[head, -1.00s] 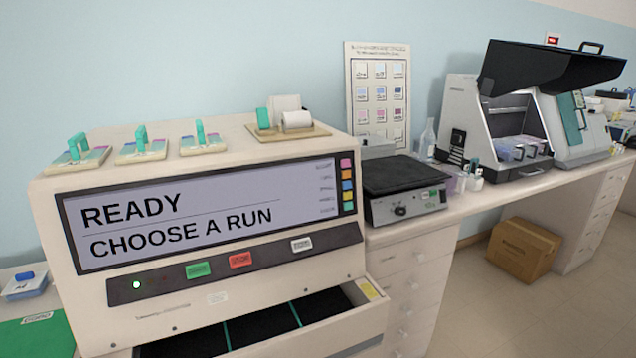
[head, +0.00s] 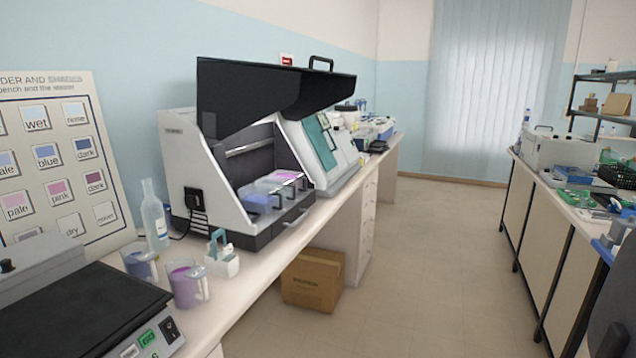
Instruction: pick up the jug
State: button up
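Two small clear jugs with handles stand on the left bench at the lower left of the head view. One jug (head: 184,285) holds purple-pink liquid. The other jug (head: 139,264), just behind and to the left, looks bluish. I cannot tell which of the two the task names. Both stand upright on the white bench top (head: 250,283), near the black-topped device. My gripper is not in view.
A clear bottle (head: 154,218) stands behind the jugs and a white holder (head: 221,262) to their right. The black-topped device (head: 85,310) is at left, the open hooded machine (head: 240,175) beyond. A cardboard box (head: 312,281) sits below; the aisle floor (head: 430,260) is clear.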

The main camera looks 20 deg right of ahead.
aim_at(138, 261)
jog(key=i+l+z, duration=0.1)
jog(key=i, duration=1.1)
